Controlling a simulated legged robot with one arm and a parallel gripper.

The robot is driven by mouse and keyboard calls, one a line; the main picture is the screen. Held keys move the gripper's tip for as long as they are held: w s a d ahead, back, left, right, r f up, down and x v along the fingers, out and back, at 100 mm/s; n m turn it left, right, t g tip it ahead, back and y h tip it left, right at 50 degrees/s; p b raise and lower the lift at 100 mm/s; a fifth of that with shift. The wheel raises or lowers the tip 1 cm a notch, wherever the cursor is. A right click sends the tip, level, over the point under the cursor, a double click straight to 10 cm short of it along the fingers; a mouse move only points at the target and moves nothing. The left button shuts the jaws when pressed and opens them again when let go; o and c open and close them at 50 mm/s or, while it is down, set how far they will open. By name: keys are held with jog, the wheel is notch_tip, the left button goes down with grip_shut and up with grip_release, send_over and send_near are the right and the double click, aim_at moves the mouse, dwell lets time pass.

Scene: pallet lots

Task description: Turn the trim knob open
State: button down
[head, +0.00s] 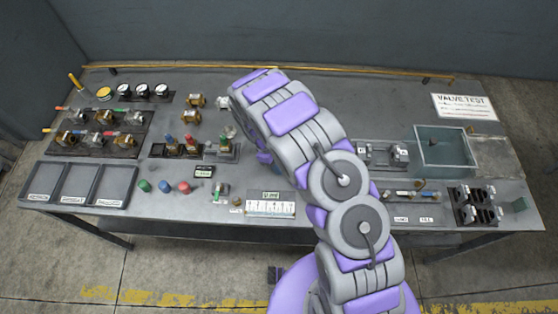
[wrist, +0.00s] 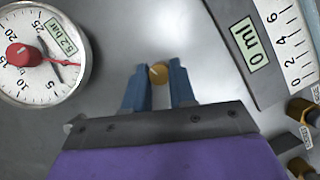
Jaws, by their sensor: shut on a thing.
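The trim knob (wrist: 158,73) appears to be the small round brass-coloured knob in the wrist view, with a short mark on its face. My gripper (wrist: 159,67) is around it, with one blue finger on each side, shut on it. How far the knob is turned cannot be told. In the head view, my arm covers the knob and most of the gripper.
A round gauge (wrist: 42,55) with a red centre and a 5.2 bar display lies left of the knob. A scale panel (wrist: 285,45) reading 0 ml is to its right. The bench also holds valves (head: 100,130), trays (head: 77,185) and a clear tank (head: 445,147).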

jog(key=n+p, duration=0.1)
jog(key=n+t+p, duration=0.1)
jog(key=n, duration=0.1)
jog(key=n+p, duration=0.1)
jog(key=shift+s+r+n+t+p, duration=0.2)
jog(key=shift+s+n+t+p, duration=0.1)
jog(key=shift+t+p, duration=0.1)
jog(key=n+t+p, duration=0.1)
jog(key=n+p, duration=0.1)
jog(key=n, duration=0.1)
jog(key=shift+n, duration=0.4)
jog(key=n+t+p, duration=0.1)
jog(key=n, duration=0.2)
jog(key=shift+d+f+t, duration=0.1)
jog(key=shift+t, duration=0.2)
jog(key=shift+n+t+y, duration=0.5)
jog(key=shift+n+y, duration=0.1)
jog(key=shift+n, duration=1.1)
jog(key=c, duration=0.9)
grip_release()
jog(key=shift+f, duration=0.1)
